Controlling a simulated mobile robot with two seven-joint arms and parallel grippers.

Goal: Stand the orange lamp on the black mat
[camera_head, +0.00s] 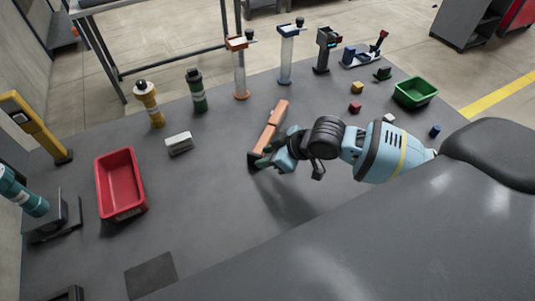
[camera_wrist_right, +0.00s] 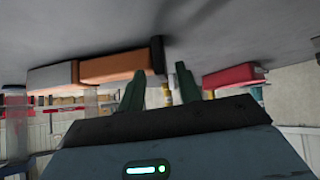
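The orange lamp (camera_head: 268,131) lies on its side on the grey table, near the middle. In the right wrist view the orange lamp (camera_wrist_right: 112,67) shows a grey end and a black end, beyond and to the left of the fingers. My right gripper (camera_head: 262,158) is low over the table at the lamp's near end. In the wrist view its fingers (camera_wrist_right: 160,84) are apart, with the lamp's black end behind the gap; whether they touch it I cannot tell. The black mat (camera_head: 150,275) is a bare dark square at the front left. I see no left gripper.
A red bin (camera_head: 121,186) and a white-grey block (camera_head: 179,143) stand left of the lamp. Yellow (camera_head: 149,104) and dark green (camera_head: 196,91) cylinders and taller stands line the back. A green bin (camera_head: 414,92) and small blocks lie right. The table between lamp and mat is clear.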

